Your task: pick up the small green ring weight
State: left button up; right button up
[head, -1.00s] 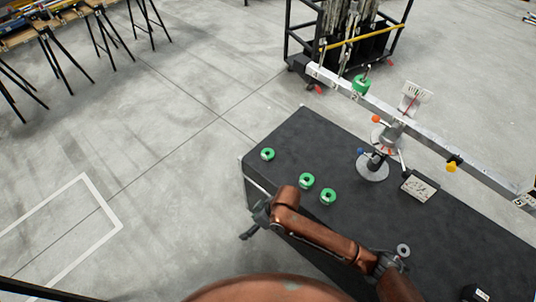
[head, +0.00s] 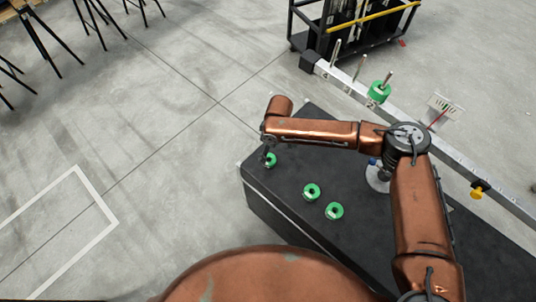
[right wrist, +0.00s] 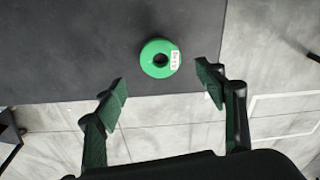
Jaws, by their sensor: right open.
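A green ring weight (head: 270,160) lies flat near the far left corner of the black table (head: 300,150), partly hidden by my right gripper (head: 266,153). Two more green rings, a second (head: 312,192) and a third (head: 335,211), lie nearer on the table and look slightly larger. In the right wrist view, one green ring (right wrist: 160,58) with a white label lies flat near the table edge. My right gripper (right wrist: 163,82) is open, its fingers either side and short of the ring, holding nothing. My left gripper is out of view.
A balance beam (head: 445,155) with upright pegs crosses the table's far side. Another green ring (head: 378,92) sits on a peg there. A yellow slider (head: 479,190) hangs on the beam. A wheeled rack (head: 352,30) stands behind.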

aim_at(269, 161)
jog(key=shift+s+d+f+b, duration=0.2)
jog(key=shift+s+f+b, duration=0.2)
jog(key=shift+s+f, duration=0.25)
jog(key=f, duration=0.1)
jog(key=f+b, duration=0.1)
jog(key=f, duration=0.1)
jog(key=shift+w+a, duration=0.1)
jog(key=shift+w, duration=0.25)
jog(key=shift+w+f, duration=0.3)
jog(key=shift+f, duration=0.3)
jog(key=shift+s+a+r, duration=0.1)
jog(key=shift+s+r, duration=0.1)
jog(key=shift+r, duration=0.05)
jog(key=shift+w+f, duration=0.15)
jog(key=shift+f, duration=0.05)
jog(key=shift+c, duration=1.1)
jog(key=shift+r, duration=0.1)
jog(key=c, duration=1.1)
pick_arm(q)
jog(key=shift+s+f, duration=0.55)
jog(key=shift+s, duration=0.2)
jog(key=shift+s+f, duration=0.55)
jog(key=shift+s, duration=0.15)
pick_arm(e)
jog(key=shift+c, duration=0.8)
